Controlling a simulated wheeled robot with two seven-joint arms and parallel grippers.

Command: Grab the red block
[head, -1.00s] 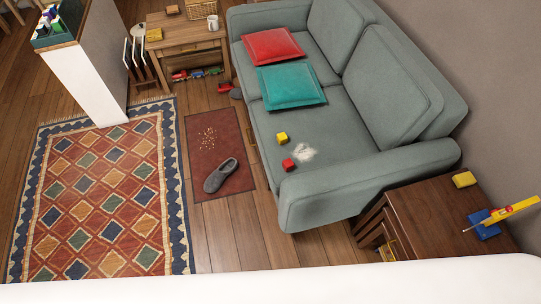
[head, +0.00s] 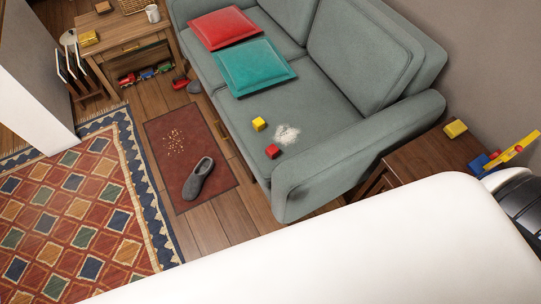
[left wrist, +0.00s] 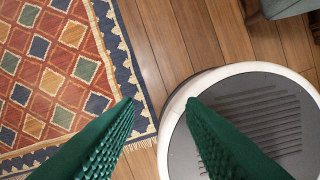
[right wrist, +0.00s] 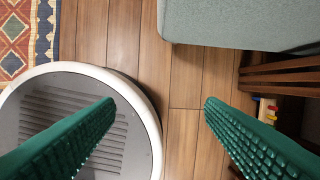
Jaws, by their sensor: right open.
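The red block (head: 272,151) sits on the grey sofa seat (head: 310,105) near the front armrest, in the head view. A yellow block (head: 259,124) lies just behind it, and a pale spill (head: 286,134) is beside it. My left gripper (left wrist: 160,105) is open and empty above the floor and my round base in the left wrist view. My right gripper (right wrist: 158,103) is open and empty above the floor in the right wrist view, with a sofa corner (right wrist: 240,22) ahead. Neither gripper shows in the head view; both are away from the red block.
A dark wooden side table (head: 425,160) with a yellow block (head: 455,129) stands right of the sofa armrest. A slipper (head: 198,178) lies on a small red mat (head: 165,135). A patterned rug (head: 75,215) covers the left floor. Bare floorboards (head: 215,225) lie before the sofa.

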